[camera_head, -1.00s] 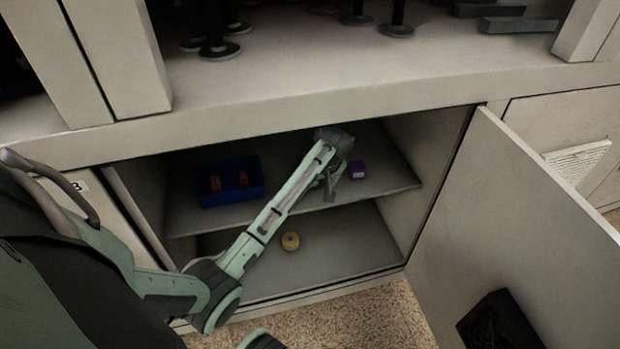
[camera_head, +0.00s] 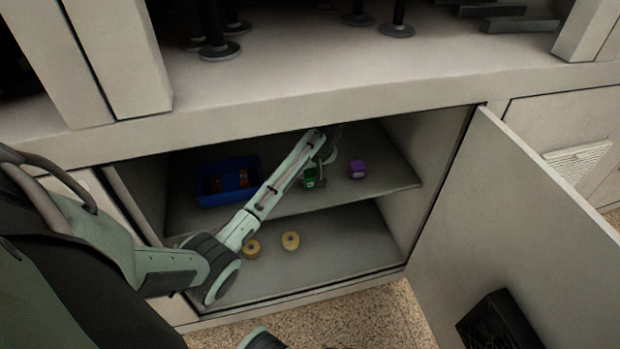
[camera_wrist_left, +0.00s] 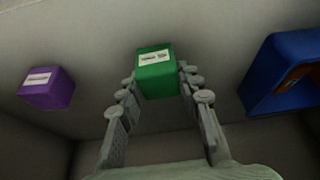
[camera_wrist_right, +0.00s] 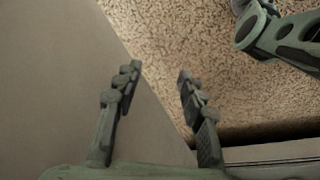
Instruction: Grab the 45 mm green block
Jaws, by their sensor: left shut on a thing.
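The green block (camera_wrist_left: 157,74), with a white label, is between the fingertips of my left gripper (camera_wrist_left: 158,84) in the left wrist view. The gripper is shut on it. In the head view the green block (camera_head: 309,178) shows on the upper shelf (camera_head: 280,206) of the open cabinet, partly covered by my left arm. A purple block (camera_head: 357,169) stands apart to its right. My right gripper (camera_wrist_right: 155,88) is open and empty above the floor and a grey panel in the right wrist view.
A blue bin (camera_head: 230,194) with orange-red items is left on the same shelf. The cabinet door (camera_head: 500,230) stands open at right with a black holder (camera_head: 500,322). The carpet in front is clear.

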